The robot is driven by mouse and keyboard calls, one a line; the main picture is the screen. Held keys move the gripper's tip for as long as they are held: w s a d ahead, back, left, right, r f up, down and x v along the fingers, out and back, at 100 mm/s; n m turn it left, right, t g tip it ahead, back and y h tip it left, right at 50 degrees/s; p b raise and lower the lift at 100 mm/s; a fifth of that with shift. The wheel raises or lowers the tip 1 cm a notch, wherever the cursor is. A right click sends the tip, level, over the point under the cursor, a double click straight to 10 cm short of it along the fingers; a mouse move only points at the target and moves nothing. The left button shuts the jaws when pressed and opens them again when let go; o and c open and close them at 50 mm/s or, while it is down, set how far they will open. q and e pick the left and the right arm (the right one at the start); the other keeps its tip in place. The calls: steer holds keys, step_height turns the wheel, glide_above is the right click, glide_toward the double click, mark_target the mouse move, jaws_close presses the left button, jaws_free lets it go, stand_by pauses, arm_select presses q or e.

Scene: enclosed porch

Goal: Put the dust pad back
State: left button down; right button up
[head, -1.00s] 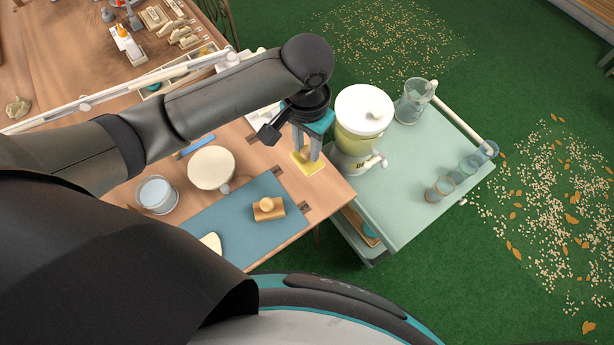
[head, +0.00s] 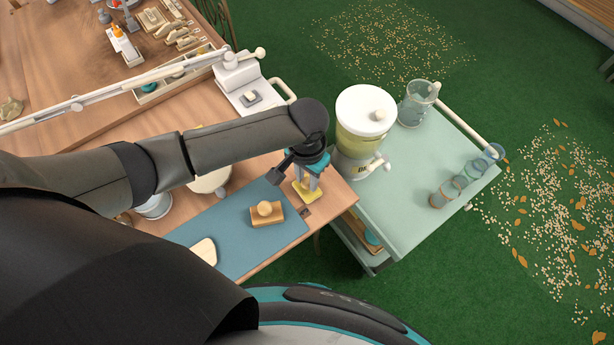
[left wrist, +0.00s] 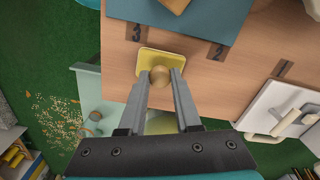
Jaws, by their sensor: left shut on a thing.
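The dust pad appears to be the yellow square pad with a round wooden knob (left wrist: 178,72), which also shows in the head view (head: 301,199). My left gripper (head: 307,187) is shut on its knob, fingers pointing down; the fingertips flank the knob in the left wrist view (left wrist: 161,84). The pad is at the right end of the wooden table (head: 336,194), close to the right edge of the blue mat (head: 215,216). I cannot tell whether it touches the tabletop. My right gripper is not in view.
A wooden block with a knob (head: 267,217) and a cream pad (head: 204,251) lie on the mat. Dark marks numbered 2 and 3 (left wrist: 217,52) are on the tabletop. A green cart (head: 400,205) holds a drink dispenser (head: 362,130), a pitcher (head: 416,104) and several glasses.

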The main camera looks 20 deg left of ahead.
mark_target(307, 182)
arm_select(q)
steer(key=c, duration=0.6)
jaws_free()
steer(key=shift+f, duration=0.15)
step_height(307, 182, up, 12)
steer(key=p, duration=0.3)
steer(key=shift+r, duration=0.2)
